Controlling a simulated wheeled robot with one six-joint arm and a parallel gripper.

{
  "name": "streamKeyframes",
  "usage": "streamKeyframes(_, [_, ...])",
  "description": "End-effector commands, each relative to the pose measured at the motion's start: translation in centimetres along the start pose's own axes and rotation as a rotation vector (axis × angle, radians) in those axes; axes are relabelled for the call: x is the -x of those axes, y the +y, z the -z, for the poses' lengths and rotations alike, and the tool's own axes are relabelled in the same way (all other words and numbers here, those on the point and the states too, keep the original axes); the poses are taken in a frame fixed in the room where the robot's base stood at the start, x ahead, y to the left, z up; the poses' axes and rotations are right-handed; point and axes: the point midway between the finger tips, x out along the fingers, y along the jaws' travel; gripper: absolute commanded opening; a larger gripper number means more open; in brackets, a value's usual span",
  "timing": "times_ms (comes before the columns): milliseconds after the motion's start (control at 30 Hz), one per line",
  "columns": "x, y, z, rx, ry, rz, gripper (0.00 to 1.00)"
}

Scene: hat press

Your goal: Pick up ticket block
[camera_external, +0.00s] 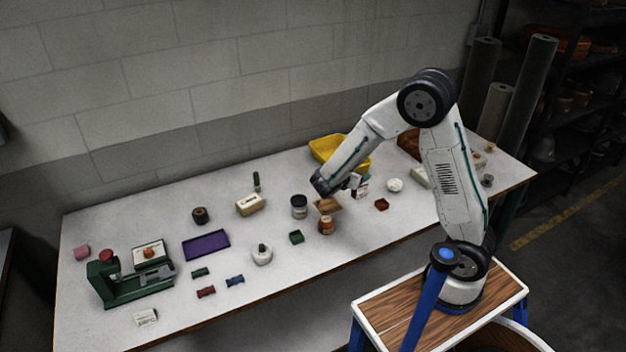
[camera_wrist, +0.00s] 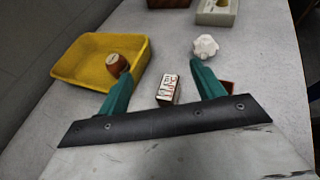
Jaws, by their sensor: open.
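A small upright block with a pale printed face and dark and red lettering, which looks like the ticket block (camera_wrist: 168,89), stands on the table in the wrist view. It shows between and beyond my two green fingers, apart from both. In the external view the ticket block (camera_external: 363,187) is small and partly behind the end of my arm. My gripper (camera_wrist: 164,78) is open and empty, its fingers spread on either side of the block's line. In the external view my gripper (camera_external: 345,183) is low over the table; its fingers are hard to make out there.
A yellow tray (camera_wrist: 72,62) holding a brown round thing is left of the block. A white crumpled lump (camera_wrist: 205,46) lies beyond the right finger, which partly hides a small red-brown box (camera_wrist: 229,87). A dark jar (camera_external: 299,207) and an orange-brown jar (camera_external: 326,226) stand nearby.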

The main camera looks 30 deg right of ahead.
Motion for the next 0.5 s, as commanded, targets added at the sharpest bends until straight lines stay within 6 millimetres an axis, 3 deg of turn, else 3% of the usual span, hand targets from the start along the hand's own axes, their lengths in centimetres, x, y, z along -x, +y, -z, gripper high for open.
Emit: streamKeyframes(500, [-2.1,-0.2,5.1,0.005,0.002,0.006,0.67])
